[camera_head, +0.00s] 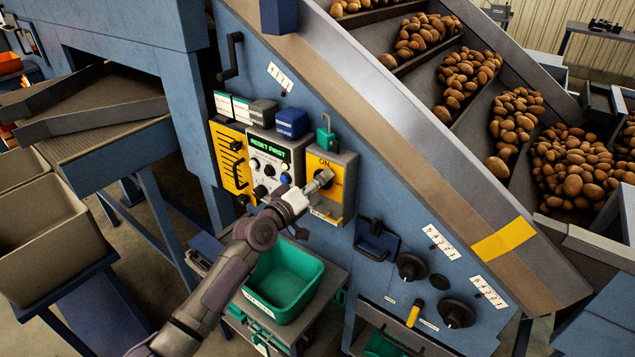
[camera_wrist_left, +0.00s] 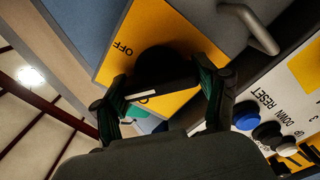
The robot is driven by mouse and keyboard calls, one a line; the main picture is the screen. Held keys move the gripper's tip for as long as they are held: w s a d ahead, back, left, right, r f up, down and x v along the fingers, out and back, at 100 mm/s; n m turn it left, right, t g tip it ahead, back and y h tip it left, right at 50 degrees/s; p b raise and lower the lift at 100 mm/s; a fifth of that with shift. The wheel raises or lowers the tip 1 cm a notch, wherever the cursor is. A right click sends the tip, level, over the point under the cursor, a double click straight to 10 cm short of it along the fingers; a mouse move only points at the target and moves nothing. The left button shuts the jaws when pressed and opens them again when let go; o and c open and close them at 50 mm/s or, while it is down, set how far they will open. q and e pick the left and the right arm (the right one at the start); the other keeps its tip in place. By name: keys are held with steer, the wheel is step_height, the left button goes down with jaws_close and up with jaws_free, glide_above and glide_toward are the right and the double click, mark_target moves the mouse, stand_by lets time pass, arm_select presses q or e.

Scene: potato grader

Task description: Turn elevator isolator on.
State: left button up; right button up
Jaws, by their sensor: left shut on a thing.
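The elevator isolator is a grey box with a yellow plate (camera_head: 337,191) on the blue machine panel, with ON printed at its top. In the left wrist view its yellow plate (camera_wrist_left: 172,22) shows OFF, and a letter shows below the knob, partly hidden. Its black rotary knob (camera_wrist_left: 160,62) has a bar handle with a white line. My left gripper (camera_head: 321,180) is at the plate, its two fingers on either side of the knob handle, shut on it. I cannot tell which word the white line points to. My right gripper is in neither view.
Left of the isolator is a control box (camera_head: 270,150) with buttons and a display reading RESET FIRST. A green padlock-like piece (camera_head: 325,138) sits above the isolator. A green bin (camera_head: 285,285) stands below. Potatoes (camera_head: 470,72) lie on the sloped elevator at right.

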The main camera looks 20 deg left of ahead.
arm_select(q)
steer(key=n, duration=0.4)
steer(key=shift+n+p, duration=0.3)
steer(key=shift+f+n+p, duration=0.1)
steer(key=shift+n+p, duration=0.2)
steer(key=shift+n, duration=1.1)
steer(key=o, duration=1.2)
steer(key=shift+c, duration=0.2)
steer(key=v, duration=1.2)
